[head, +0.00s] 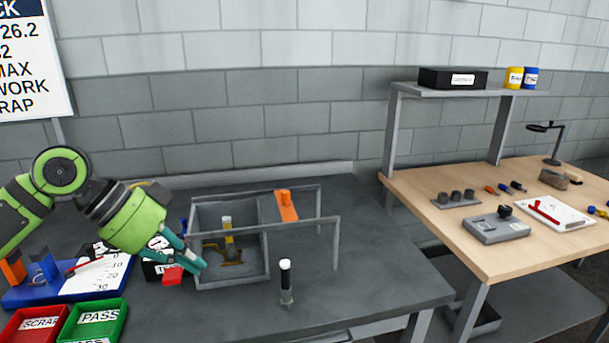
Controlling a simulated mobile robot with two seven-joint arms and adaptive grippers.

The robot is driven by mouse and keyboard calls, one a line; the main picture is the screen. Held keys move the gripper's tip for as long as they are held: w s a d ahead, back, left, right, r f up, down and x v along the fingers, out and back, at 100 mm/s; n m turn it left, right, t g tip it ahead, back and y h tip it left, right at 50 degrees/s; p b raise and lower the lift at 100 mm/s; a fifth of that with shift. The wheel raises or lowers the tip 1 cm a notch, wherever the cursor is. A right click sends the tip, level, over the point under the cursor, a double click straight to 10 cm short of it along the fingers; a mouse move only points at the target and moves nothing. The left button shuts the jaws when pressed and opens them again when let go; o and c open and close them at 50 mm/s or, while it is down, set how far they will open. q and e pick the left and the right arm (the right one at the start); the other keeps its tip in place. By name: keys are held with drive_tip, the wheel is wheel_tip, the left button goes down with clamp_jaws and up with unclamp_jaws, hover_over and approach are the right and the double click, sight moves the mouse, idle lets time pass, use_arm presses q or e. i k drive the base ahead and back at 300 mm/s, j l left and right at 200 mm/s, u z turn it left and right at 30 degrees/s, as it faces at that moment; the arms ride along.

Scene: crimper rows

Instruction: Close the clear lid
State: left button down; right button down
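A grey open-topped box (231,282) stands on the dark table, with a yellow part (229,238) inside. A thin grey frame (337,245) on posts extends right from it. An orange handle (286,207) sits on this frame, beyond the box opening. The clear lid's pane is hard to make out; the handle's place suggests it is off to the right, uncovering the box. My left gripper (198,265), with teal fingers, is at the box's left wall, away from the handle. Whether its fingers are open or shut, or touch the wall, is unclear. My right gripper is out of view.
Red (30,325) and green (95,322) trays, a blue stand (60,294) and a black box (153,271) crowd the left. A wooden bench (440,215) with tools stands right. The table's right part is clear.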

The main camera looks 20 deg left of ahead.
sight(288, 213)
drive_tip(key=i, duration=1.3)
